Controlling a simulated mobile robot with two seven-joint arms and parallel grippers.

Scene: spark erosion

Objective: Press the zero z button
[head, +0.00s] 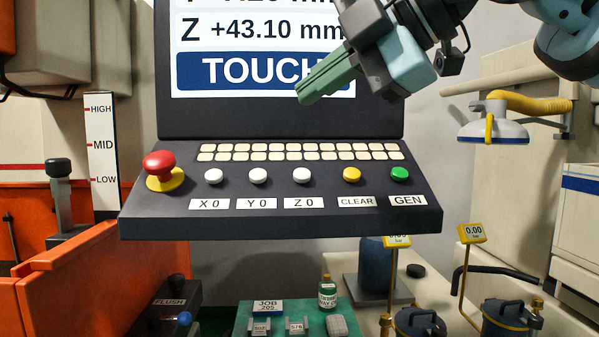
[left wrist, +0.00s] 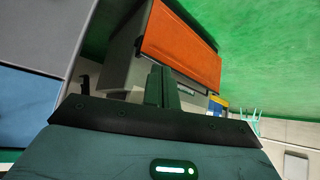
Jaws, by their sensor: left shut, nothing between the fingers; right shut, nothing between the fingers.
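The zero z button is the white round button (head: 303,175) above the Z0 label (head: 303,203) on the dark sloped control panel (head: 420,215) in the head view. My right gripper (head: 303,98) comes in from the upper right. Its green fingers are shut and empty, in front of the screen (head: 185,50), above the button and apart from it. The screen reads Z +43.10 mm and TOUCH, partly covered by the gripper. My left gripper (left wrist: 162,72) shows only in the left wrist view, shut and empty, with an orange panel (left wrist: 182,48) beyond it.
White X0 (head: 214,176) and Y0 (head: 258,176) buttons sit left of Z0; yellow CLEAR (head: 352,174) and green GEN (head: 400,174) sit right. A red emergency knob (head: 159,163) stands at the panel's left end. Key rows (head: 300,152) lie behind the buttons.

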